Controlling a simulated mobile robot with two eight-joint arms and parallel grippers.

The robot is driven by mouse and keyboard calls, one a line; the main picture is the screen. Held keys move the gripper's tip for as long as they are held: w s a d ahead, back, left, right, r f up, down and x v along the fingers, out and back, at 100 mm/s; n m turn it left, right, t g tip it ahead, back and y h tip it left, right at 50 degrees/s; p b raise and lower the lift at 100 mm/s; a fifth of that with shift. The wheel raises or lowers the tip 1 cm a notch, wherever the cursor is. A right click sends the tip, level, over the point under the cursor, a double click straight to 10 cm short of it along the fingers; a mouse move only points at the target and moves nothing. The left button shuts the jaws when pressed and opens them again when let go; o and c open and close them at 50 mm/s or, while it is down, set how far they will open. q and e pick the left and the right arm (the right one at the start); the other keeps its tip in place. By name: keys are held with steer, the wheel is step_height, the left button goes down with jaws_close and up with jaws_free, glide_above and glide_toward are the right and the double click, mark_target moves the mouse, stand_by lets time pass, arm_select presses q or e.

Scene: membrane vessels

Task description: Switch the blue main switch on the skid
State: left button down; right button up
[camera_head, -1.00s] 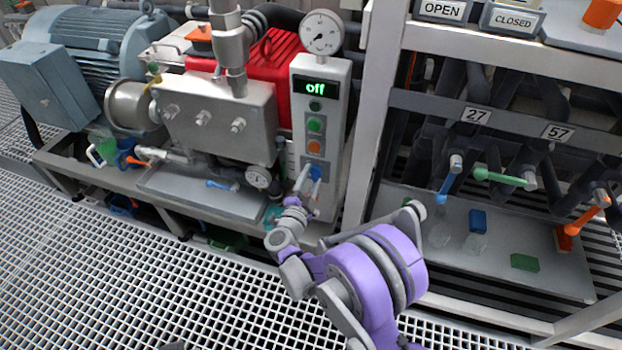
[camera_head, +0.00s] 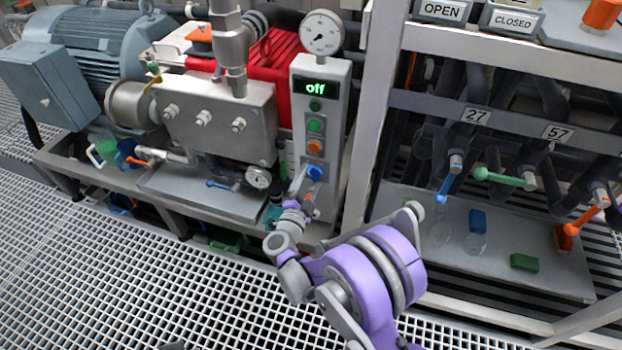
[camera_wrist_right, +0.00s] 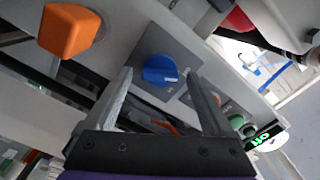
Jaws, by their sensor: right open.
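The blue main switch (camera_head: 315,173) is a round knob low on the grey control panel (camera_head: 338,150) of the skid. The panel's display (camera_head: 316,87) reads "off" in green. My right gripper (camera_head: 304,172) is at the switch, its fingers pointing up toward it. In the right wrist view the blue switch (camera_wrist_right: 160,70) sits on a grey plate, ahead of and between the two open fingers (camera_wrist_right: 160,85). No contact between fingers and switch is visible. My left gripper is not in view.
Green (camera_head: 314,125) and orange (camera_head: 315,147) buttons sit above the switch. A pressure gauge (camera_head: 322,33) tops the panel. A white frame post (camera_head: 370,110) stands close on the right. In the wrist view an orange block-shaped part (camera_wrist_right: 70,29) is at the upper left.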

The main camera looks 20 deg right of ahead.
steer(key=p+v, duration=0.1)
steer(key=v, duration=0.9)
